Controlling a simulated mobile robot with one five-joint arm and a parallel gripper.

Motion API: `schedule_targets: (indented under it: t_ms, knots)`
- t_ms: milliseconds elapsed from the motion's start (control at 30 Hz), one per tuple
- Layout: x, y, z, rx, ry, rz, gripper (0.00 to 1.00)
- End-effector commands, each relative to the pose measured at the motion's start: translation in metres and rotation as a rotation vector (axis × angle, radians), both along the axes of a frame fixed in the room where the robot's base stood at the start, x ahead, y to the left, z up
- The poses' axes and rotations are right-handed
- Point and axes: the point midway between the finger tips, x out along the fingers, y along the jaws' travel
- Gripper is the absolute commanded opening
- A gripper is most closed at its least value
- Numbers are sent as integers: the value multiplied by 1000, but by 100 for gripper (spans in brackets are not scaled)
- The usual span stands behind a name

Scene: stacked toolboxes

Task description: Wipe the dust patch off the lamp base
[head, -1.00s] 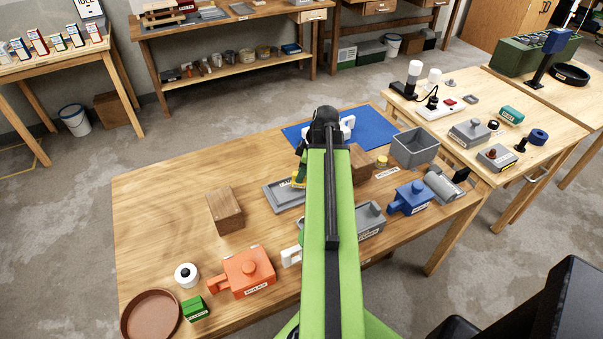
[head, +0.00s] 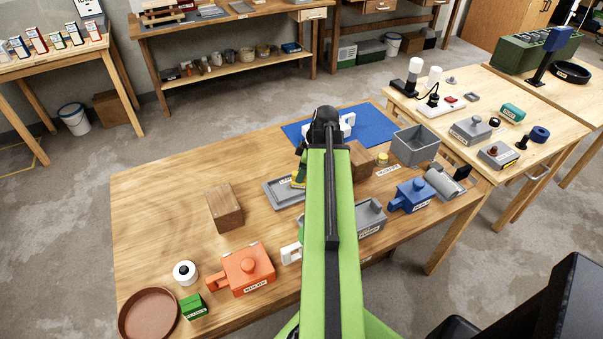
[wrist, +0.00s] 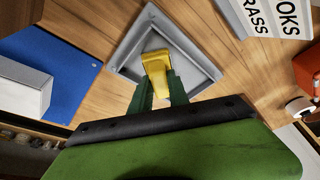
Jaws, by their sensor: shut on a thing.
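The lamp base seems to be the shallow grey square tray (head: 272,194) left of my arm in the head view. Its label is only partly readable. In the wrist view the tray (wrist: 206,66) lies beyond my fingers with a raised rim. My gripper (wrist: 160,84) is shut on a yellow block (wrist: 156,66), which is over the tray's near inner part. I cannot tell whether the block touches the tray. No dust patch can be made out; the block and fingers cover part of the tray. In the head view my arm hides most of the gripper.
A wooden block (head: 225,208) stands left of the tray. An orange lidded box (head: 247,270) is nearer. A blue mat (head: 374,124) lies behind; an open grey bin (head: 416,146) and a blue box (head: 411,195) are right.

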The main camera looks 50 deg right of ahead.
Motion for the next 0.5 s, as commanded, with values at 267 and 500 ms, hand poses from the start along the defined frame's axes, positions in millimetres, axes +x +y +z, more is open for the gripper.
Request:
schedule_targets:
  t_ms: [267,500]
  knots:
    - [0,0,4,0,1,0,0]
    - [0,1,3,0,1,0,0]
